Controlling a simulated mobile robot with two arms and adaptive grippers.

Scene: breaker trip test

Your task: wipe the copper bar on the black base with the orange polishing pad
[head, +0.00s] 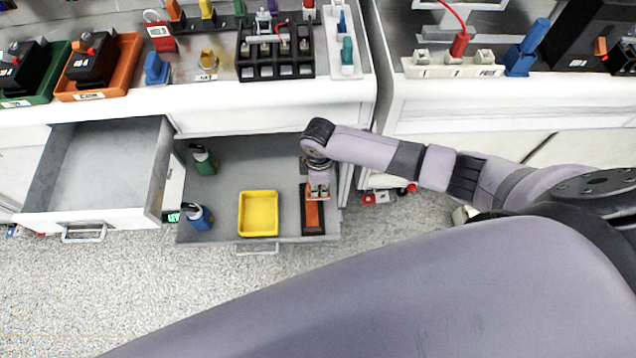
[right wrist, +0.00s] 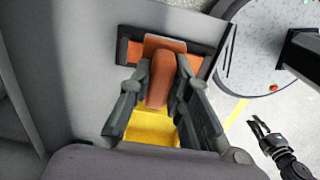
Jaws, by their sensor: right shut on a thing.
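The black base (head: 304,224) lies at the right of the pulled-out grey shelf, with the orange-brown copper bar (head: 312,216) on it. Both show in the right wrist view, where base (right wrist: 122,48) and bar (right wrist: 135,52) run crosswise beyond the fingers. My right gripper (head: 318,190) points down over the bar's far end. In the wrist view, my right gripper (right wrist: 164,72) is shut on the orange polishing pad (right wrist: 158,88). The pad covers the bar's middle there; whether it touches is unclear. My left gripper (right wrist: 262,130) shows small at lower right, fingers apart and empty.
A yellow tray (head: 258,236) sits left of the base on the shelf (head: 225,222). A green bottle (head: 203,160) and a blue bottle (head: 198,217) stand farther left. An empty open drawer (head: 100,165) is at the left. The worktop with breakers overhangs behind.

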